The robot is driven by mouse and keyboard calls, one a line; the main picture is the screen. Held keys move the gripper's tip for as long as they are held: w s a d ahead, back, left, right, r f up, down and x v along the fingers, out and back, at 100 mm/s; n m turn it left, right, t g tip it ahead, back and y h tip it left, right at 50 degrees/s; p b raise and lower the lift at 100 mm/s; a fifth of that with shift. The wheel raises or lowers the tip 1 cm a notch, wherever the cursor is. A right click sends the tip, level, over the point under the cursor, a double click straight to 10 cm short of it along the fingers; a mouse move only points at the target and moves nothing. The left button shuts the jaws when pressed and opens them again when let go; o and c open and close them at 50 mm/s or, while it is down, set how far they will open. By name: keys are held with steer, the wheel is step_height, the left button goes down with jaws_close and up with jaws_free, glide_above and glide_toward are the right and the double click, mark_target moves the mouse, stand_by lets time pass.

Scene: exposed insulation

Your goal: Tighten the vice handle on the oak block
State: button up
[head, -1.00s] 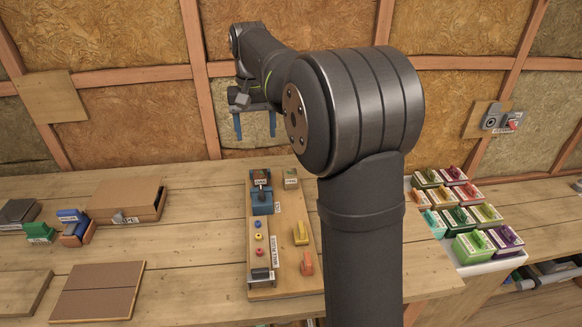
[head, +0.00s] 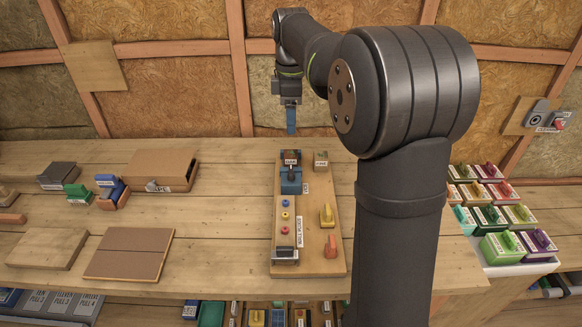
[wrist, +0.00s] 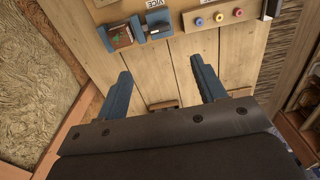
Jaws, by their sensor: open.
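The blue vice (head: 291,181) stands at the far end of a wooden board on the bench. A small brown block (head: 291,158) with a label sits at its far end. In the wrist view the vice (wrist: 155,24) and the brown block (wrist: 120,38) show at the top, beyond my fingertips. The vice handle cannot be clearly made out. My gripper (head: 291,131) hangs above and behind the vice, fingers down, apart from it. In the wrist view my gripper (wrist: 160,75) is open, with nothing between its two blue fingers.
The board (head: 312,258) also carries coloured buttons (head: 285,216), a yellow piece (head: 327,216), an orange piece (head: 332,245) and a small labelled block (head: 321,160). A cardboard box (head: 160,169) stands left. Coloured boxes (head: 500,213) stand right. An insulated wall (head: 170,95) rises behind.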

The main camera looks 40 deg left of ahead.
mark_target(291, 170)
step_height(291, 170, down, 17)
steer(key=shift+f, duration=0.15)
stand_by(0.5)
steer(key=c, duration=1)
